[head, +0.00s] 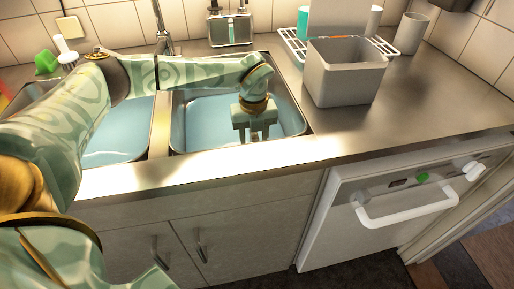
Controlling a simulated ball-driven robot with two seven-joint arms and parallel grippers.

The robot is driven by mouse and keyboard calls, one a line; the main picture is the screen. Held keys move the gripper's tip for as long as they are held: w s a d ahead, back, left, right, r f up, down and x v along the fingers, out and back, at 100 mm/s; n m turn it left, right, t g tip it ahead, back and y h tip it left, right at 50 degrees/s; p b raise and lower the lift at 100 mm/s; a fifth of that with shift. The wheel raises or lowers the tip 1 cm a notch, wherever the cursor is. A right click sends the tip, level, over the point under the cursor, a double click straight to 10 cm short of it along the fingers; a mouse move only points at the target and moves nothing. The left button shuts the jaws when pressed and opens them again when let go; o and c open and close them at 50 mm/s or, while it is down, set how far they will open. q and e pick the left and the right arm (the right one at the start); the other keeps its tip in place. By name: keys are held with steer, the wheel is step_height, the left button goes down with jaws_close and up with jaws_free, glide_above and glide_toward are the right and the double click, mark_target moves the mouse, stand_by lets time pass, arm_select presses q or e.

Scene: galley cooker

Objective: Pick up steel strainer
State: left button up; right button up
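My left arm reaches in from the left over the sinks. My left gripper (254,137) points down into the right sink basin (195,135), toward its front part. Its two fingers look apart. A small pale, shiny bit shows low between the fingers; it may be part of the steel strainer, but it is too small and covered to tell. No strainer can be clearly made out elsewhere. My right gripper is not in view.
The left basin (120,145) lies beyond a steel divider. A grey bin (345,75) stands on the counter at right, before a white wire rack (295,42) and a grey cup (411,33). A steel caddy (230,30) stands behind the sink. The right counter (430,100) is clear.

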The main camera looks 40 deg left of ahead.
arm_select(q)
steer(key=shift+r, duration=0.1)
steer(key=shift+s, duration=0.1)
steer(key=c, duration=0.8)
jaws_close()
steer(key=shift+r, duration=0.15)
